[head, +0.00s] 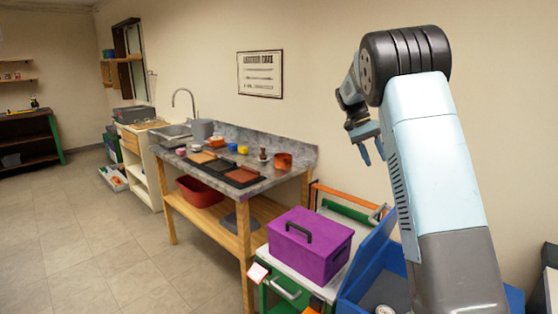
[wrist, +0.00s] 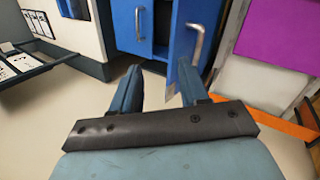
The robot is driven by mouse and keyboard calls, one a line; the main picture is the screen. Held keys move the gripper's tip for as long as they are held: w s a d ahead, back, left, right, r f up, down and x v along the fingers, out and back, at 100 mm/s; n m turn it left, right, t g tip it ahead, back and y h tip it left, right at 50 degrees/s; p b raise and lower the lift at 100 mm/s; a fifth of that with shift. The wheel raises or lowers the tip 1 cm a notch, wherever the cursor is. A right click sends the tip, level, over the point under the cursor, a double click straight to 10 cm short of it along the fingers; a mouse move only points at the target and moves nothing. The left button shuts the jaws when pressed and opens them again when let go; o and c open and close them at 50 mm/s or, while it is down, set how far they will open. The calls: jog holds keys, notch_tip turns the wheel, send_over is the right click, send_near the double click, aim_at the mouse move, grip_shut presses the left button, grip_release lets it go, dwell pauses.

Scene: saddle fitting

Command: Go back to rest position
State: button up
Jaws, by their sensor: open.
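My gripper (head: 371,150) is raised in the air in front of the beige wall, at the upper right of the head view. Its fingers point downward. In the wrist view my gripper (wrist: 160,95) shows its two dark blue fingers spread apart, with nothing between them. Beyond the fingers in the wrist view is a blue cabinet (wrist: 135,20) with a metal handle (wrist: 196,42). The fingers look apart from it.
A purple toolbox (head: 310,243) sits on a white-topped cart at the lower middle. A blue open container (head: 372,262) stands right of it. A workbench (head: 285,150) with several small items and a sink is further left. The tiled floor (head: 90,240) at left is clear.

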jog(key=s+a+r+n+t+y, duration=0.1)
jog(key=s+r+n+t+y, duration=0.2)
jog(key=s, duration=0.8)
jog(key=s+a+r+t, duration=0.1)
jog(key=s+r+t, duration=0.1)
jog(key=s+r, duration=0.65)
jog(key=s+a+f+n+t, duration=0.1)
jog(key=s+f, duration=0.3)
jog(key=s, duration=0.6)
jog(key=s+a+f+n+t+y, duration=0.1)
jog(key=s+a+f+n+t, duration=0.1)
jog(key=s, duration=0.9)
jog(key=shift+a+f+t, duration=0.9)
jog(key=shift+a, duration=0.2)
jog(key=shift+s, duration=0.2)
